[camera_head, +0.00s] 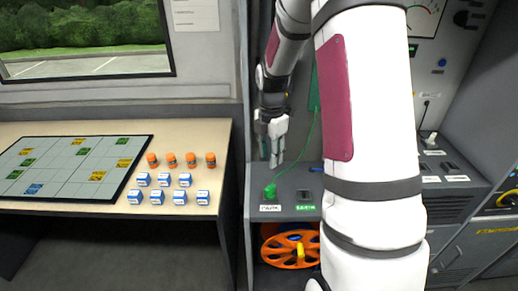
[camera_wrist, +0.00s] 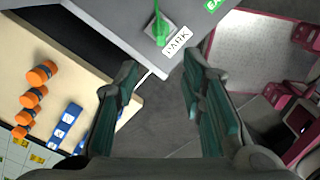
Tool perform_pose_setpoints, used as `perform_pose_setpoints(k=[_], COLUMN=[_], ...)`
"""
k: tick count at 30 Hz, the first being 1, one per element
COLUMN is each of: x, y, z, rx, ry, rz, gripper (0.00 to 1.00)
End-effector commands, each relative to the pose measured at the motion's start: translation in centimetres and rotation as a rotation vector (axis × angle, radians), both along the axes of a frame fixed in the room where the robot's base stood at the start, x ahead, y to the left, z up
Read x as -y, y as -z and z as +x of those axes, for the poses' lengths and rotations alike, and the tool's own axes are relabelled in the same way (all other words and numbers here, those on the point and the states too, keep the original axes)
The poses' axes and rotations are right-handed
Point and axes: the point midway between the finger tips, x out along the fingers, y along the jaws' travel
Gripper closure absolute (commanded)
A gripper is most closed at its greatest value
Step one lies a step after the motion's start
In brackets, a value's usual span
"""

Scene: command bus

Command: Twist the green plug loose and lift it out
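The green plug (camera_head: 270,190) stands in a socket on top of the dark grey cabinet, behind a white PARK label. A thin green cable rises from it. In the wrist view the plug (camera_wrist: 161,29) is at the top centre, beyond my fingertips. My gripper (camera_head: 273,157) hangs pointing down above the plug, apart from it. In the wrist view my gripper (camera_wrist: 162,70) has its two teal-padded fingers spread wide with nothing between them. The socket beneath the plug is mostly hidden.
A green label (camera_head: 306,208) and a dark socket (camera_head: 304,196) are right of the plug. A wooden table (camera_head: 225,150) at left holds orange cylinders (camera_head: 190,160), blue-white boxes (camera_head: 180,197) and a grid board (camera_head: 70,168). An orange reel (camera_head: 290,248) sits below. My arm hides the right-hand cabinet top.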

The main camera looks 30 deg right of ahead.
Motion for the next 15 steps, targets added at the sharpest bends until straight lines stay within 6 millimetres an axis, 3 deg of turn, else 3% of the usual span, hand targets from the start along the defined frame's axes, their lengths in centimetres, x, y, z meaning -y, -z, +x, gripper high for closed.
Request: perform_pose_setpoints(k=[8,15], x=[0.6,0.6], y=[2.6,6.6], z=[0.2,0.1], rx=[-0.012,-0.014], ry=[-0.056,-0.054], rz=[0.008,0.008], gripper=[0.63,0.63])
